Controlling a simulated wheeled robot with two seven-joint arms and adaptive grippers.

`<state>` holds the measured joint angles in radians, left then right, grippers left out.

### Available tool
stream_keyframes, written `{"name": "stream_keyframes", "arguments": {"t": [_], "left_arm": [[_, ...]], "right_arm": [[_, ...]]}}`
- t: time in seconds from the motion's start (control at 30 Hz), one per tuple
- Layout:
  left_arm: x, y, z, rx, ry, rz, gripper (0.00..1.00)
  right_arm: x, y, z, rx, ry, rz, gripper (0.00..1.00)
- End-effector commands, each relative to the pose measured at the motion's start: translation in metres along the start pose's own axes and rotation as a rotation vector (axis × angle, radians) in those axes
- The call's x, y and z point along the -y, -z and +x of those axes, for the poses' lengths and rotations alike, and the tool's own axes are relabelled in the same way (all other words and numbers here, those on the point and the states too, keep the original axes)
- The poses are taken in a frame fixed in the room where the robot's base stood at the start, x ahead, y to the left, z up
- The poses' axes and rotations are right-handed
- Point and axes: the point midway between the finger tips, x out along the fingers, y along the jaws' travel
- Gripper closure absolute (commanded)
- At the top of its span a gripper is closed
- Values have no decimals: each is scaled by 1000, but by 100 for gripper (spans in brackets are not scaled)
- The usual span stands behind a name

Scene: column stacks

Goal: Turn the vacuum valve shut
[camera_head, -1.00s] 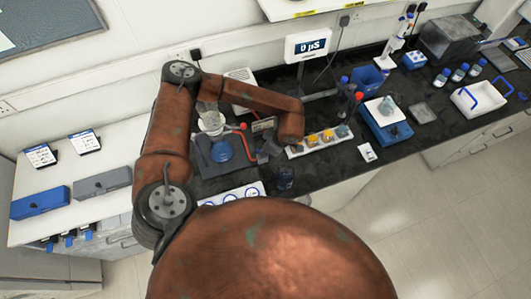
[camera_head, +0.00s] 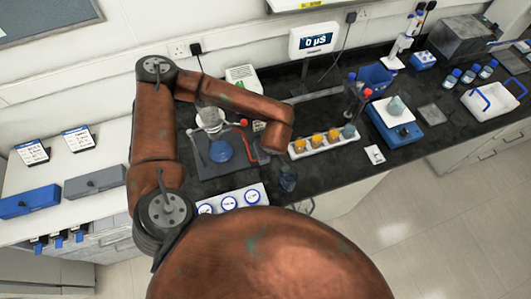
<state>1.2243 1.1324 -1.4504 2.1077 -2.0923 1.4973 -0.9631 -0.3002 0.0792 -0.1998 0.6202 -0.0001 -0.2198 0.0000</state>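A red handle (camera_head: 243,122) shows beside the glassware, in front of the wall; it looks like the vacuum valve, but its setting is too small to read. A glass vessel (camera_head: 209,118) and a blue round piece (camera_head: 220,151) sit on a dark tray (camera_head: 205,170). A red curved part runs just right of the blue piece, close to my arm. My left arm reaches over from the left, its wrist end just right of the tray. The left gripper is almost wholly hidden beneath that wrist, so its fingers cannot be made out. My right gripper is not in view.
A white rack (camera_head: 325,146) with yellow and blue-grey pieces stands right of my wrist. A small glass beaker (camera_head: 288,178) stands near the front edge. A white panel with round blue-ringed marks (camera_head: 230,200) lies in front of the tray.

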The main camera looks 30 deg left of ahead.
Motion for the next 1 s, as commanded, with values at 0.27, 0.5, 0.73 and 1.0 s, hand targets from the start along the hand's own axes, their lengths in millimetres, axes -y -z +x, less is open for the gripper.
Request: {"name": "stream_keyframes", "arguments": {"t": [0.27,0.5,0.73,1.0], "left_arm": [[0,5,-1,-10,-6,14,100],[0,5,-1,-10,-6,13,100],[0,3,-1,-6,-7,15,76],[0,1,0,-2,-7,16,74]], "right_arm": [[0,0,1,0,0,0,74],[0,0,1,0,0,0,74],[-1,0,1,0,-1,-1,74],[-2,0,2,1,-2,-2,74]]}}
